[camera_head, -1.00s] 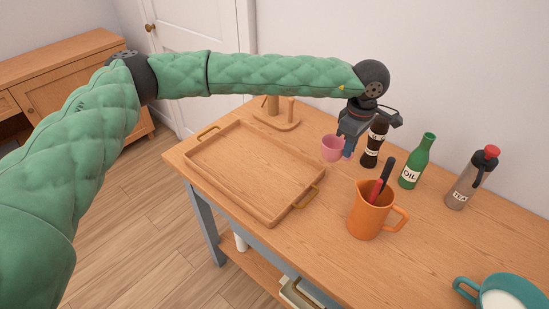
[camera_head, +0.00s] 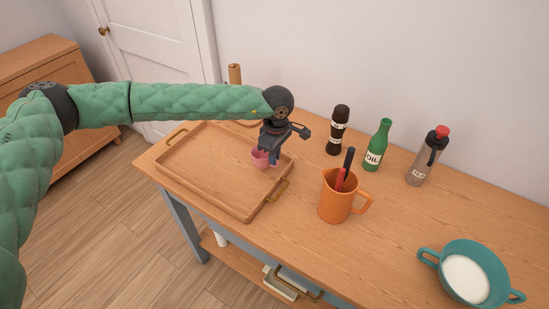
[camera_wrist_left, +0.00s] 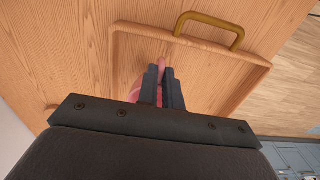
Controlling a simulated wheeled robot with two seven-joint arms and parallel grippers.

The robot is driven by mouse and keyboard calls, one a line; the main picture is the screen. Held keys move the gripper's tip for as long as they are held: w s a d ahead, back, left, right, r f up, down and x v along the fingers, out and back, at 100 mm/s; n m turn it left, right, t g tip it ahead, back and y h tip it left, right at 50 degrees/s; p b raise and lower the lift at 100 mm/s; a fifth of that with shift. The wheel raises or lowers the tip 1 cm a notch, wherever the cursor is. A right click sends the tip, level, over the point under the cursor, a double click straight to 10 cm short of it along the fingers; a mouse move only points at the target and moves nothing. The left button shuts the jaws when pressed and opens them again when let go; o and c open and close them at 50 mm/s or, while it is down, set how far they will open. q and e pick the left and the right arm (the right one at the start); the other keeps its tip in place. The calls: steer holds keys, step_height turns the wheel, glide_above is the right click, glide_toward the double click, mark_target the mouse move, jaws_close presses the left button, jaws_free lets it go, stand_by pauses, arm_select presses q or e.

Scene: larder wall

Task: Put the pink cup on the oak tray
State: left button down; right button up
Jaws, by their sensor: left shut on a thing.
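The pink cup (camera_head: 260,159) is held by my left gripper (camera_head: 272,161), whose jaws are shut on it. The cup is over the right end of the oak tray (camera_head: 205,199), inside its rim as seen in the head view. I cannot tell whether the cup touches the tray floor. In the left wrist view the fingers (camera_wrist_left: 163,88) close on a thin pink part, and most of the cup (camera_wrist_left: 135,90) is hidden behind them. The tray's rim and brass handle (camera_wrist_left: 210,28) show beyond. My right gripper is not in view.
An orange mug (camera_head: 336,200) with a red and a black handle in it stands right of the tray. A dark mill (camera_head: 338,130), green oil bottle (camera_head: 378,146) and tea flask (camera_head: 425,158) stand behind it. A teal pot (camera_head: 468,276) is at the front right. The tray's left part is empty.

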arm_select(q)
steer(key=shift+f, duration=0.95)
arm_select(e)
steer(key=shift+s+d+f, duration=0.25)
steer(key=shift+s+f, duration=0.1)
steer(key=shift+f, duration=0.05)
arm_select(q)
steer(key=c, duration=1.8)
jaws_free()
steer(key=shift+o, duration=1.2)
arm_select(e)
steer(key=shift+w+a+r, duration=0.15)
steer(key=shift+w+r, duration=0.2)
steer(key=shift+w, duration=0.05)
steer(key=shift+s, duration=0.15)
